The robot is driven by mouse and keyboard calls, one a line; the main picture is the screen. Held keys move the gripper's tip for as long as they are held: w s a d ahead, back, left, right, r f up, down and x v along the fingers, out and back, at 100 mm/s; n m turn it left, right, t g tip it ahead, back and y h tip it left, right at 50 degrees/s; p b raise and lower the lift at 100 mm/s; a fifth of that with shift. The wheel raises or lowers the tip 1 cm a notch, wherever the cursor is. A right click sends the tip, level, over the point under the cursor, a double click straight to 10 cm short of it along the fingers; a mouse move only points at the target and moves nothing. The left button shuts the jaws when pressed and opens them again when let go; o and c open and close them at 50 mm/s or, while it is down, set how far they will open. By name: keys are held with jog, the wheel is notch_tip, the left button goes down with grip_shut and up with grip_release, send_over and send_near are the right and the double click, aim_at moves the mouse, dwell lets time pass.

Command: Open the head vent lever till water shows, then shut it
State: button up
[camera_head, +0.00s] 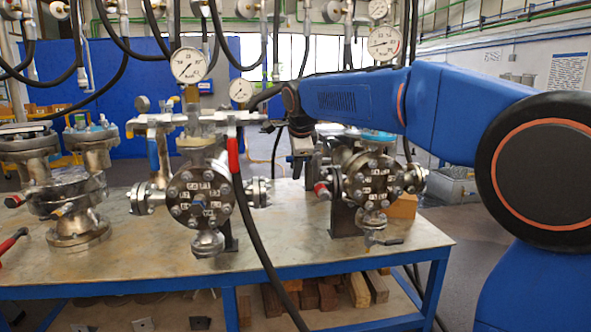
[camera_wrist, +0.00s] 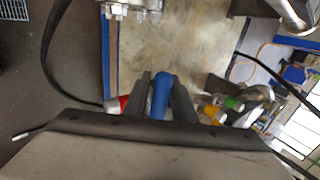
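In the wrist view, a blue lever (camera_wrist: 161,94) lies between the two dark fingers of my gripper (camera_wrist: 161,82). The fingers press close on both sides of it, with no clear gap. In the head view, my gripper (camera_head: 301,158) hangs between the two front vessels, at the left of the right vessel (camera_head: 371,181); its fingertips and the blue lever there are hard to make out. A pressure gauge (camera_head: 384,43) stands above the right vessel. No water shows in either view.
The middle vessel (camera_head: 198,194) carries a red lever (camera_head: 233,155), a blue lever (camera_head: 153,154) and a gauge (camera_head: 188,65). More flanged parts (camera_head: 66,195) stand at the left. Black hoses hang in front of the bench (camera_head: 285,250). A red handle (camera_head: 321,190) sits close below my gripper.

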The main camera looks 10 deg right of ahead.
jog(key=v, duration=1.6)
jog(key=shift+r, duration=0.25)
jog(key=shift+s+d+f, duration=0.1)
jog(key=shift+s, duration=0.1)
jog(key=s+d+f+n, duration=0.4)
jog(key=s+f+n, duration=0.2)
jog(key=s+f, duration=0.5)
jog(key=s+d+f+n+g, duration=0.1)
jog(key=s+d+f+n, duration=0.4)
jog(key=s+f, duration=0.7)
jog(key=s+d+f+n+g, duration=0.1)
jog(key=s+d+f+n, duration=0.4)
jog(key=s+f, duration=0.6)
notch_tip(320, 180, down, 3)
jog(key=shift+s+f+n, duration=0.15)
jog(key=shift+s+n, duration=0.25)
jog(key=shift+n, duration=0.6)
jog(key=shift+d, duration=0.15)
